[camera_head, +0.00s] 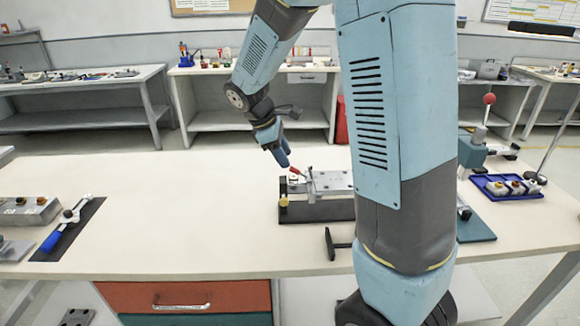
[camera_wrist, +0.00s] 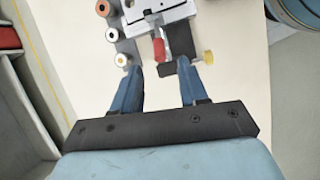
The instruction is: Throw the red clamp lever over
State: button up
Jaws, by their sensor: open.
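The red clamp lever (camera_head: 297,171) sits at the left end of a grey clamping fixture (camera_head: 333,182) on a dark block in the head view. In the wrist view the red lever (camera_wrist: 158,49) is just beyond my fingertips, roughly between their lines. My gripper (camera_head: 283,159) has blue fingers and hangs above and left of the lever, pointing down at it. The wrist view shows my gripper (camera_wrist: 160,70) open and empty, with the lever apart from both fingers. My upper arm hides the fixture's right end in the head view.
A yellow knob (camera_head: 283,202) is on the dark block's left side. A black T-handle (camera_head: 332,243) lies in front. A blue-handled tool (camera_head: 62,230) lies on a black mat at left. A blue tray (camera_head: 510,194) and a red-ball lever (camera_head: 489,99) are at right. The left-middle benchtop is clear.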

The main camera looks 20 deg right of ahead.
aim_at(298, 173)
jog(key=shift+x, duration=2.5)
grip_shut()
